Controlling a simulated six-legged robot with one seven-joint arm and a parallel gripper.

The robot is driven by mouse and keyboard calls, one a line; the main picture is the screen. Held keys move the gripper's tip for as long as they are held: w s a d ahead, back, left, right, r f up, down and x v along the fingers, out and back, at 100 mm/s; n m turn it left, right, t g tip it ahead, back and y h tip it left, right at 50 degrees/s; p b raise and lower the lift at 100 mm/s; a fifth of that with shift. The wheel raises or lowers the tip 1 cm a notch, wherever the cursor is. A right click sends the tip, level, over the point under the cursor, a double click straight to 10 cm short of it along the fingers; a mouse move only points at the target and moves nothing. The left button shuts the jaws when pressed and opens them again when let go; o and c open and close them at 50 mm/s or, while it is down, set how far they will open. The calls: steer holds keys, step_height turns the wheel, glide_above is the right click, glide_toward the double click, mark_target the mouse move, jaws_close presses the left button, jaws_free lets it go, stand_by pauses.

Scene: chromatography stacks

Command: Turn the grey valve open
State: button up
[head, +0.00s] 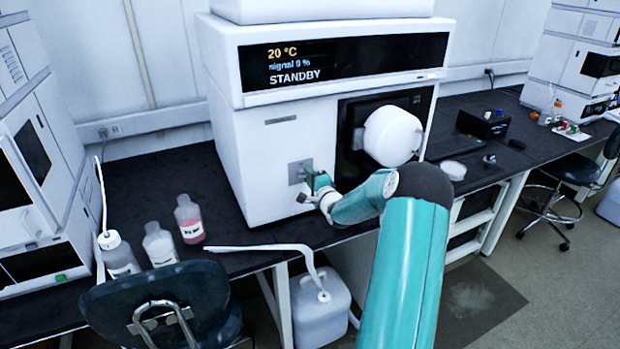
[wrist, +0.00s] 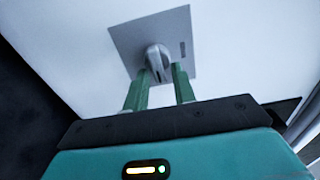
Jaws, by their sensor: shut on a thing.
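The grey valve (wrist: 157,58) is a rounded grey knob on a square grey plate (wrist: 185,22) on the white front of the instrument. In the wrist view the two green fingers of my gripper (wrist: 159,82) stand on either side of the knob, shut on it. In the head view the plate (head: 294,173) shows at the lower left of the instrument's front, with my gripper (head: 318,182) in front of it. The knob itself is hidden there by my gripper. The instrument's display (head: 340,62) reads 20 °C, signal 0 % and STANDBY.
The white instrument (head: 262,150) stands on a black bench (head: 160,185). Several bottles, one with pink liquid (head: 190,220), stand to its left. A dark chair (head: 165,300) and a white canister (head: 318,305) with a tube are in front. Other instruments flank the bench.

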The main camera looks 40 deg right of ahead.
steer(key=o, duration=0.7)
steer(key=shift+c, duration=0.2)
steer(key=shift+s, duration=0.1)
steer(key=v, duration=1.3)
steer(key=shift+s+a, duration=0.15)
steer(key=shift+s, duration=0.15)
